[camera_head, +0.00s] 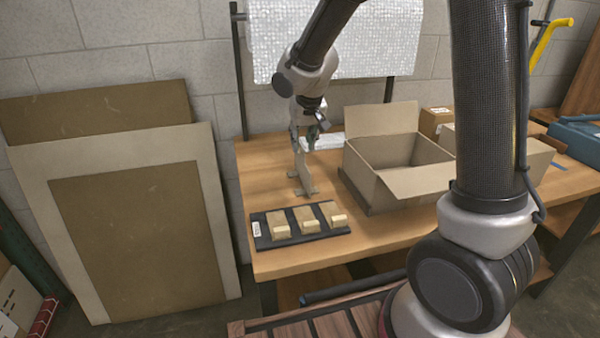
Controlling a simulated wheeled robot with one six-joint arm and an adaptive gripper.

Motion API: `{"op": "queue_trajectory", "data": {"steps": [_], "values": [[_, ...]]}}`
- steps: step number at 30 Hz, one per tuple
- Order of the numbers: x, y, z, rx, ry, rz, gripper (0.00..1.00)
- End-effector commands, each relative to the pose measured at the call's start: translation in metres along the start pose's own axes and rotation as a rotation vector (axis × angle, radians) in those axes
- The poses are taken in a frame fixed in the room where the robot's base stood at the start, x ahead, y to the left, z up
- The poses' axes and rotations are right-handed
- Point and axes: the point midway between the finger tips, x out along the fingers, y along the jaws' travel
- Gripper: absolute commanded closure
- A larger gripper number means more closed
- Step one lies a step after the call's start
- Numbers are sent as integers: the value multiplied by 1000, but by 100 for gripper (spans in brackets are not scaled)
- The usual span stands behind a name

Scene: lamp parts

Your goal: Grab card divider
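A thin tan card divider (302,174) stands upright on the wooden table, left of the open cardboard box (400,190). My gripper (308,138) points down at the divider's upper end, very close to it in the picture. The fingers are small and partly overlap the divider, so I cannot tell whether they touch it or how far apart they are.
A black tray (261,243) with several small tan blocks lies at the table's front left edge. A white item (328,142) lies behind my gripper. More boxes (434,121) stand at the right. Bare tabletop (262,170) shows left of the divider.

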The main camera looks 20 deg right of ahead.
Motion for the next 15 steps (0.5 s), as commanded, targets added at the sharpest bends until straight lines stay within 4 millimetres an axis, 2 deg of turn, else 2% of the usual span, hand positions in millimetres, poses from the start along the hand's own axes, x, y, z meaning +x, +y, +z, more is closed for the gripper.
{"op": "queue_trajectory", "data": {"steps": [9, 15], "values": [[47, 4, 1, -2, -2, 2, 71], [54, 4, 0, -1, 0, 0, 71]]}}
